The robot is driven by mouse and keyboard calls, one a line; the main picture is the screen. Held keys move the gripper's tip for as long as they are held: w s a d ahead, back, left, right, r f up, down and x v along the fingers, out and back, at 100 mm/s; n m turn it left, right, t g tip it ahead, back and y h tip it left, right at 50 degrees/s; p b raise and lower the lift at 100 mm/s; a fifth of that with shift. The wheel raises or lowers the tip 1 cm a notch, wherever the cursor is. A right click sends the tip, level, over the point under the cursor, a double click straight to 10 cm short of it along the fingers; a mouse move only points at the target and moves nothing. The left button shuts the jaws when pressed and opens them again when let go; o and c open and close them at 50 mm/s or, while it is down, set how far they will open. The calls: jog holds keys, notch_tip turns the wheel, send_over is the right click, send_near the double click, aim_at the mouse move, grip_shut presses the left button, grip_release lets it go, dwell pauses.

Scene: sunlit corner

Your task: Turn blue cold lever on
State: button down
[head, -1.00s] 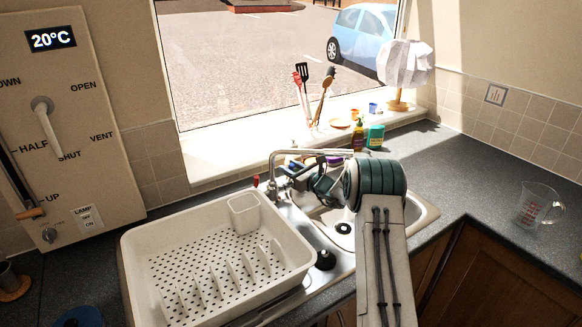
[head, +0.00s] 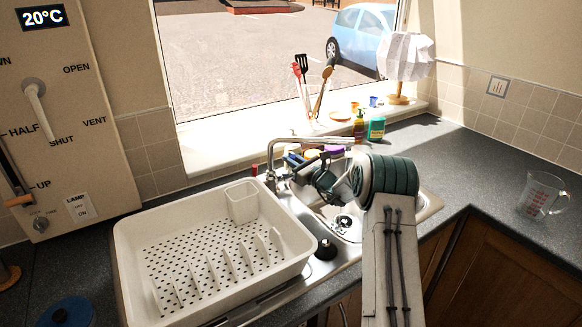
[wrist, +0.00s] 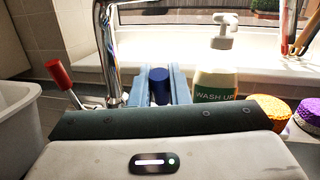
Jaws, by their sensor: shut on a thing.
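The blue cold lever (wrist: 159,86) shows in the wrist view as a dark blue knob between the two pale blue fingers of my gripper (wrist: 159,90). My gripper is shut on it. The chrome tap (wrist: 107,50) rises just to the left of the fingers. The red lever (wrist: 59,75) leans on the tap's far left side, clear of the fingers. In the head view the tap spout (head: 310,140) arches over the sink, and my gripper is beside the tap's base. The lever is too small to make out there.
The white dish rack (head: 120,250) stands left of the sink (head: 430,205). A wash-up bottle (wrist: 216,80) stands behind and right of the fingers. A measuring jug (head: 541,195) stands on the right worktop.

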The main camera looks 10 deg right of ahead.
jog(key=s+t+y+b, duration=0.1)
jog(key=b, duration=0.3)
jog(key=s+f+t+b, duration=0.1)
jog(key=b, duration=0.3)
jog(key=shift+d+f+n+t+y+b, duration=0.1)
jog(key=shift+d+n+t+y+b, duration=0.2)
jog(key=shift+d+n+y, duration=0.1)
jog(key=c, duration=1.4)
grip_release()
jog(key=shift+w+r+p, duration=0.1)
jog(key=shift+r+p, duration=0.1)
jog(key=shift+p, duration=0.2)
